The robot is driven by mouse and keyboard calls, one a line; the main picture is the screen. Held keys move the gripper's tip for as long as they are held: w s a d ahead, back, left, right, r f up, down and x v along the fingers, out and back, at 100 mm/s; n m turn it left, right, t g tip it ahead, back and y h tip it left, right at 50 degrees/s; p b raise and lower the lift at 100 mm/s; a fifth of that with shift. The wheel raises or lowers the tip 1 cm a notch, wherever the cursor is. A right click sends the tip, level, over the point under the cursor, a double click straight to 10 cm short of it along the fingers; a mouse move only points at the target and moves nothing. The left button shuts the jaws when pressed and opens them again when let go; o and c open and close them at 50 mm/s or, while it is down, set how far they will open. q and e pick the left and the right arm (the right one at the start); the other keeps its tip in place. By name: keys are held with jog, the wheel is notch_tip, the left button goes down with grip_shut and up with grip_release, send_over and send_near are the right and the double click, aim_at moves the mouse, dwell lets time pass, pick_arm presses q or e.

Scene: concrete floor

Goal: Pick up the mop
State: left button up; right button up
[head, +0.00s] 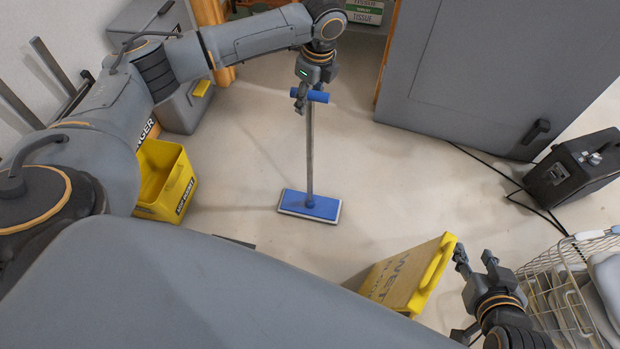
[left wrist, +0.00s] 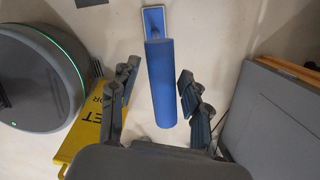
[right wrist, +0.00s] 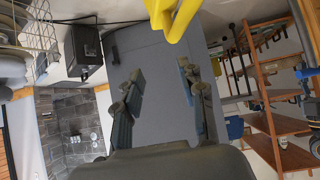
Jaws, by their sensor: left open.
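The mop stands upright on the floor, with a flat blue head (head: 310,205), a grey pole (head: 310,150) and a blue grip (head: 318,96) across the top. My left gripper (head: 303,97) is at the blue grip. In the left wrist view, the blue grip (left wrist: 161,85) lies between the spread fingers of the left gripper (left wrist: 157,78), with gaps on both sides. My right gripper (head: 476,260) is at the lower right, beside a yellow wet-floor sign (head: 408,275). In the right wrist view, the right gripper (right wrist: 161,72) has its fingers apart with nothing between them.
A yellow bucket (head: 178,185) stands left of the mop. A grey cabinet (head: 470,70) stands at the back right, near a black box (head: 575,168) with cables on the floor. A wire basket (head: 565,285) is at the lower right. The floor around the mop head is clear.

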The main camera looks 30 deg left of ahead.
aim_at(308, 108)
pick_arm(q)
jog(key=f, duration=0.1)
jog(key=f+b, duration=0.1)
jog(key=f, duration=0.2)
jog(key=shift+w+a+f+b, duration=0.2)
jog(key=shift+a+b, duration=0.05)
jog(key=shift+b, duration=0.15)
pick_arm(e)
jog(key=w+a+r+t+y, duration=0.1)
jog(key=w+a+r+t, duration=0.1)
jog(key=w+r+t, duration=0.3)
notch_tip(308, 108, up, 3)
jog(key=shift+a+f+t+y, duration=0.1)
jog(key=shift+a+t+y, duration=0.2)
jog(key=shift+t+y, duration=0.1)
pick_arm(q)
jog(key=shift+c, duration=0.4)
pick_arm(e)
jog(key=shift+w, duration=0.1)
pick_arm(q)
grip_shut()
